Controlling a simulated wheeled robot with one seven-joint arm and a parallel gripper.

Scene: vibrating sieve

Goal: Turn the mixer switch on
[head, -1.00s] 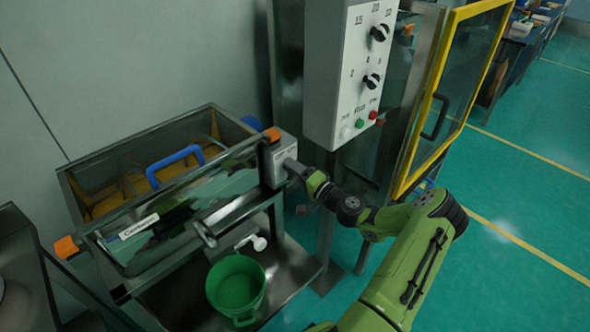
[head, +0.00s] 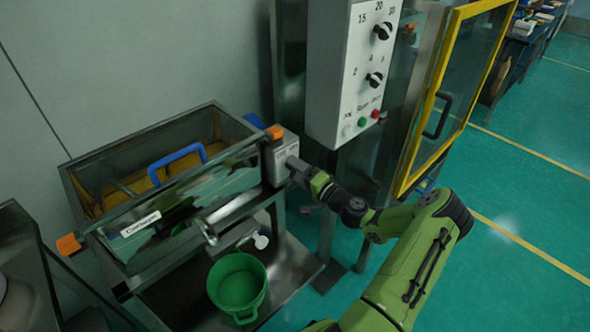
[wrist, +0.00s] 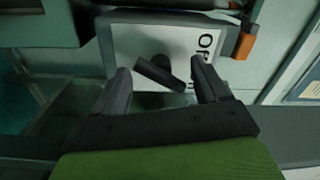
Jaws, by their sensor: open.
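The mixer switch is a dark bar-shaped knob (wrist: 160,76) on a white panel (wrist: 122,42) in the wrist view. The knob lies at a slant, with one end to the lower right. Sideways lettering that reads "Off" is at the panel's right. My gripper (wrist: 160,68) is open, with one finger on each side of the knob; I cannot tell whether either touches it. In the head view, the grey switch box (head: 281,150) sits at the tank's right corner. My gripper (head: 297,168) is at its front face and hides the knob there.
A control box with dials (head: 345,85) hangs above my gripper. A yellow-framed door (head: 440,95) is behind my arm.

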